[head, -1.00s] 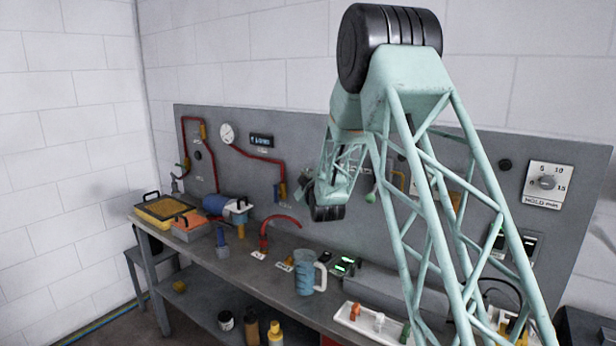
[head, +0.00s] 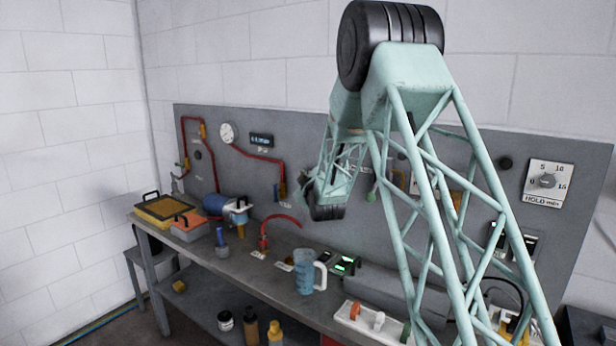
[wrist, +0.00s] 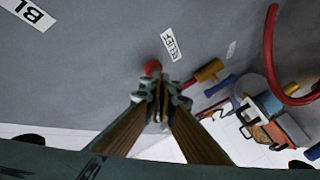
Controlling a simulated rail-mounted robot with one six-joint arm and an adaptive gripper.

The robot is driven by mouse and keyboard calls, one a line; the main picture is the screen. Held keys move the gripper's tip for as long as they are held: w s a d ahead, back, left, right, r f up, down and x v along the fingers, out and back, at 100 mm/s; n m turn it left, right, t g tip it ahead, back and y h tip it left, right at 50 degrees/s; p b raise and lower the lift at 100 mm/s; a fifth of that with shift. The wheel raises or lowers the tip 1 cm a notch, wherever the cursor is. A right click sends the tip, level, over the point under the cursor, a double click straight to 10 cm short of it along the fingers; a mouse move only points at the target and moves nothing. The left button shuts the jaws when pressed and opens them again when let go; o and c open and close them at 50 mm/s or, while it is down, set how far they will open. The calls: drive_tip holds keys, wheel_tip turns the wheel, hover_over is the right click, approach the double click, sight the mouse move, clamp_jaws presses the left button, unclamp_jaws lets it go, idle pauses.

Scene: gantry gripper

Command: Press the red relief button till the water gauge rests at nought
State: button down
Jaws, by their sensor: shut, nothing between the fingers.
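The red relief button (wrist: 152,68) shows in the wrist view on the grey panel, beside a white label (wrist: 170,44) that reads as relief. My gripper (wrist: 160,82) is shut and empty, its tips just at the button's lower edge in the picture. I cannot tell whether they touch it. In the head view my arm hides the button. The round white gauge (head: 227,134) is on the panel at left, but its needle is too small to read. A dark display (head: 262,141) beside it has unreadable digits.
Red pipes (head: 259,157) run along the panel. The bench below holds a blue jug (head: 305,277), a white tray (head: 345,312) and a yellow-topped box (head: 163,209). In the wrist view a brass-coloured fitting (wrist: 208,71) sticks out right of my gripper.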

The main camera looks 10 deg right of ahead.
drive_tip(key=shift+s+a+b, duration=0.4)
drive_tip(key=shift+a, duration=0.05)
drive_tip(key=shift+a, duration=0.1)
drive_tip(key=shift+s+a+b, duration=1.4)
drive_tip(key=shift+s+a, duration=0.3)
drive_tip(key=shift+a, duration=0.1)
drive_tip(key=shift+s+r, duration=0.1)
drive_tip(key=shift+s, duration=0.05)
drive_tip(key=s+r+m+g, duration=0.2)
drive_tip(key=s+r+g, duration=0.1)
drive_tip(key=s, duration=1.3)
drive_tip(key=s+r+m+g, duration=0.2)
drive_tip(key=s+r+g, duration=0.2)
drive_tip(key=s, duration=1.1)
drive_tip(key=s+f+m+g, duration=0.2)
drive_tip(key=s+f+g, duration=0.1)
drive_tip(key=s, duration=2)
drive_tip(key=s+d+f+m+g, duration=0.1)
drive_tip(key=s+f+m+g, duration=0.2)
drive_tip(key=s, duration=2)
drive_tip(key=shift+s+d+f+y, duration=0.15)
drive_tip(key=shift+s+f+y, duration=0.05)
drive_tip(key=shift+s+y, duration=0.1)
